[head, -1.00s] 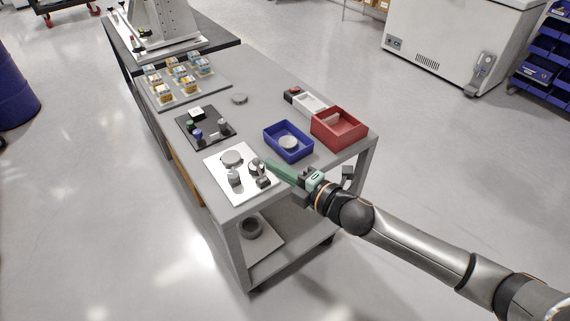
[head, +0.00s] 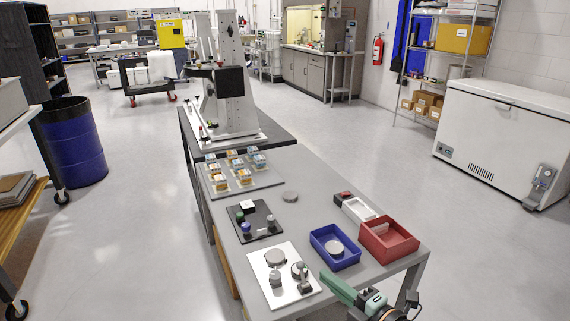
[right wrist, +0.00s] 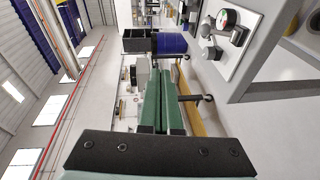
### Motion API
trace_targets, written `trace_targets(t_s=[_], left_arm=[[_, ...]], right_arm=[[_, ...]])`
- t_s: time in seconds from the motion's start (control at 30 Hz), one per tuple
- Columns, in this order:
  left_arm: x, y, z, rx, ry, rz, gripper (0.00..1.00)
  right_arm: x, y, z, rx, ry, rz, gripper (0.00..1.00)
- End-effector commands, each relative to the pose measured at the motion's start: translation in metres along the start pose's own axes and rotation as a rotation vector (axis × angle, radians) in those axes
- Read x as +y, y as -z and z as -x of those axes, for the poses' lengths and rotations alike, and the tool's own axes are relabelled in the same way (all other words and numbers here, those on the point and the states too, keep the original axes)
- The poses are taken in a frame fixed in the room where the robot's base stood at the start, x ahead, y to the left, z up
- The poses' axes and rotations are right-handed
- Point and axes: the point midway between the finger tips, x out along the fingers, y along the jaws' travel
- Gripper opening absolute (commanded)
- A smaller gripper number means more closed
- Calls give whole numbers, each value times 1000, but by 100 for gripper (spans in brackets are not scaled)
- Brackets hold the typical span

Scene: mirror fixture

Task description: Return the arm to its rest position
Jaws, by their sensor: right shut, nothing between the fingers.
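My right gripper (head: 325,275) shows at the bottom right of the head view, its green fingers shut and empty. Its tips are by the near right corner of a white plate (head: 264,282) on the grey table (head: 310,215); I cannot tell their height above it. The plate carries a grey disc (head: 275,257), a small knob (head: 276,278) and a dial with a lever (head: 300,271). In the right wrist view the shut fingers (right wrist: 164,75) point past the table's edge, with nothing between them. Most of the right arm is out of view. My left gripper is not seen.
A blue bin (head: 348,263) holding a grey disc and a red bin (head: 408,248) stand near the fingers. A black plate (head: 262,232), a board of small boxes (head: 216,190) and a white upright fixture (head: 232,105) lie farther back.

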Motion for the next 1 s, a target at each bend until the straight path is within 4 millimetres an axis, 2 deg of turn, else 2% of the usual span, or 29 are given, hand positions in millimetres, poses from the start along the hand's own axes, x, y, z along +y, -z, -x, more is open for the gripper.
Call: trace_targets(t_s=[0.17,0.27,0.37,0.5,0.6,0.7,0.8,1.0], left_arm=[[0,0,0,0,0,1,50],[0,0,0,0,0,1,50],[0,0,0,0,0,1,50],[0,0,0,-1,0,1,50],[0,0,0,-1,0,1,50],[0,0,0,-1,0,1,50],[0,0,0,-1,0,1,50],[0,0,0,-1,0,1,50]], right_arm=[[-57,13,14,-76,67,-369,0],[-104,20,34,-170,115,-670,0],[-152,26,61,-292,159,-961,0],[-214,38,109,-484,199,-1306,0],[-246,47,140,-603,212,-1478,0],[-265,53,161,-683,215,-1580,0],[-274,56,171,-720,213,-1625,0],[-274,56,171,-722,213,-1627,0]])
